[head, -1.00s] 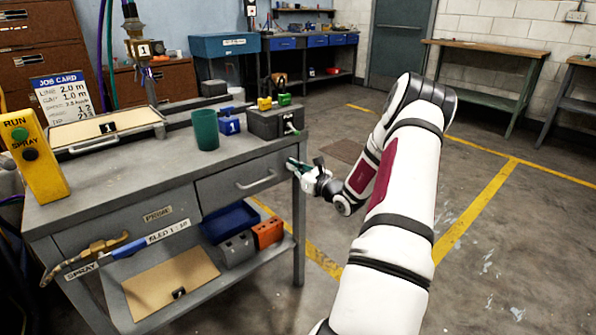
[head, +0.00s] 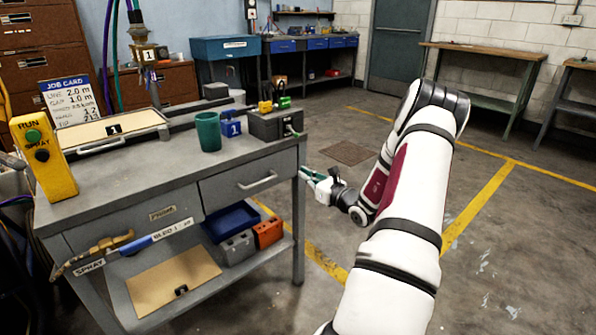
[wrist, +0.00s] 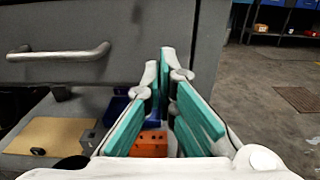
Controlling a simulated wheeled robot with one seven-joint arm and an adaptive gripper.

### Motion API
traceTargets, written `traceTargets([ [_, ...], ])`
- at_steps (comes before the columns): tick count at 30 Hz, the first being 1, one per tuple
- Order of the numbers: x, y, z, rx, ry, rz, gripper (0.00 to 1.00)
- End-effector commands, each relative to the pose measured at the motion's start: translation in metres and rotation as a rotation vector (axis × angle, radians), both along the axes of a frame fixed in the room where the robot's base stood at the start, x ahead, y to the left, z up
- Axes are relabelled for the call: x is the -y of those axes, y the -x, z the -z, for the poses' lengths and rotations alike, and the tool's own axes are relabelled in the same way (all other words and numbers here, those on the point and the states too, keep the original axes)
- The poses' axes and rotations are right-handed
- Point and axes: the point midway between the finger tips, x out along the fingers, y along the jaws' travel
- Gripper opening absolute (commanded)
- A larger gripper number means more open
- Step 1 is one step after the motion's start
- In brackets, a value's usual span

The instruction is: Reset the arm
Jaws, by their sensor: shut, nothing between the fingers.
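My gripper (head: 310,176) is at the right front corner of the grey workbench (head: 110,195), just right of the drawer and below the top's level. In the wrist view its green-padded fingers (wrist: 160,75) come together at the tips with nothing between them. My white arm reaches forward from the bottom right of the head view, bent at the elbow. The drawer handle (wrist: 60,53) shows left of the fingers in the wrist view, apart from them.
On the bench stand a yellow RUN/SPRAY box (head: 45,158), a green cup (head: 208,131), a blue block (head: 231,129) and a grey box (head: 276,124). The lower shelf holds an orange bin (head: 268,231) and a blue tray (head: 231,219). The floor to the right is clear.

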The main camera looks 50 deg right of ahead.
Motion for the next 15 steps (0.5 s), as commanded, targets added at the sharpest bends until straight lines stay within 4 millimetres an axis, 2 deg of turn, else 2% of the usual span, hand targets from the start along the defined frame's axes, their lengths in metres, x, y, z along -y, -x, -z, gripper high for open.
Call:
traceTargets([
  [1,-0.001,0.012,-0.002,-0.002,-0.001,0.003,0.0],
  [6,-0.009,0.042,-0.001,-0.002,-0.001,0.003,0.0],
  [10,-0.013,0.059,-0.001,-0.002,-0.001,0.002,0.0],
  [15,-0.016,0.07,0.0,-0.001,0.0,0.0,0.0],
])
